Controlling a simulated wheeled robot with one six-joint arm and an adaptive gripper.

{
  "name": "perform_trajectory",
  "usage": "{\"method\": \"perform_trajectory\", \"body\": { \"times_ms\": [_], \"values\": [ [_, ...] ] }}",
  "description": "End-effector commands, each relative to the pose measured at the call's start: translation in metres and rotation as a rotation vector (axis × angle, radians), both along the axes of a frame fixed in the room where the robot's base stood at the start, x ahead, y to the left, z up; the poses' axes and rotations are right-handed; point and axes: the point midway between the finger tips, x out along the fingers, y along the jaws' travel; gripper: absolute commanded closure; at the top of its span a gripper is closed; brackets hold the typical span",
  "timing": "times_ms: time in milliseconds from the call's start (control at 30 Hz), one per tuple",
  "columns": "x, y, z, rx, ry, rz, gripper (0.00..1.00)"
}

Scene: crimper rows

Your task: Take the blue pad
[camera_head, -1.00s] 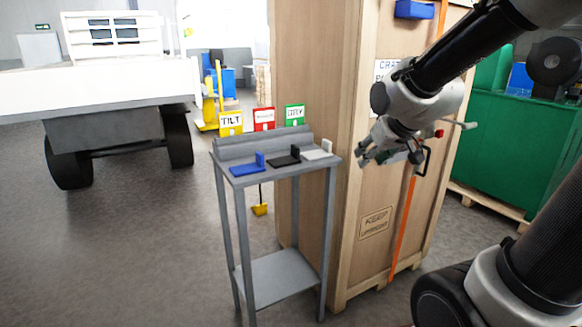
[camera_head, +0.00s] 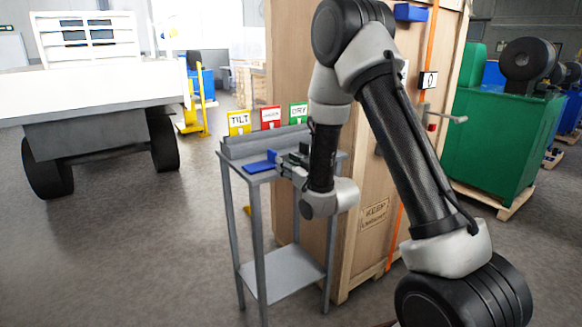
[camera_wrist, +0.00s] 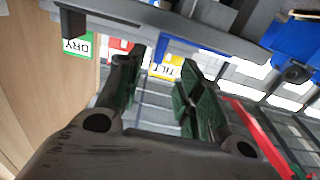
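The blue pad (camera_head: 259,166) lies at the left end of the top of a small grey stand (camera_head: 240,178). My gripper (camera_head: 284,164) is at the stand's top, just right of the blue pad. In the wrist view, my gripper (camera_wrist: 160,62) has its two dark fingers apart with nothing held between them. A blue strip there, likely the blue pad (camera_wrist: 190,47), shows just beyond the fingertips. I cannot tell whether a finger touches it. My gripper and arm hide most of the black and white pads.
Yellow TILT (camera_head: 239,121), red (camera_head: 270,117) and green DRY (camera_head: 298,112) signs stand behind the stand's top. A tall wooden crate (camera_head: 370,240) is close behind on the right. A white truck (camera_head: 100,100) stands at left. The floor (camera_head: 130,260) at front left is clear.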

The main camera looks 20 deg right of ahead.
Motion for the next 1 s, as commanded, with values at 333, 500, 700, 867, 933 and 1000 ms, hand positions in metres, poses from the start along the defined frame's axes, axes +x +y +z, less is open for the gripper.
{"method": "perform_trajectory", "body": {
  "times_ms": [333, 500, 700, 867, 933, 1000],
  "values": [
    [0.045, 0.014, 0.0, 0.0, -0.001, 0.0, 0.63],
    [0.065, 0.021, 0.001, 0.0, 0.0, 0.0, 0.63],
    [0.081, 0.026, 0.0, -0.001, 0.002, 0.0, 0.63],
    [0.086, 0.028, 0.0, 0.0, 0.001, 0.0, 0.63],
    [0.087, 0.028, 0.0, -0.001, 0.002, 0.0, 0.63],
    [0.087, 0.028, 0.0, -0.001, 0.002, 0.0, 0.63]
  ]
}}
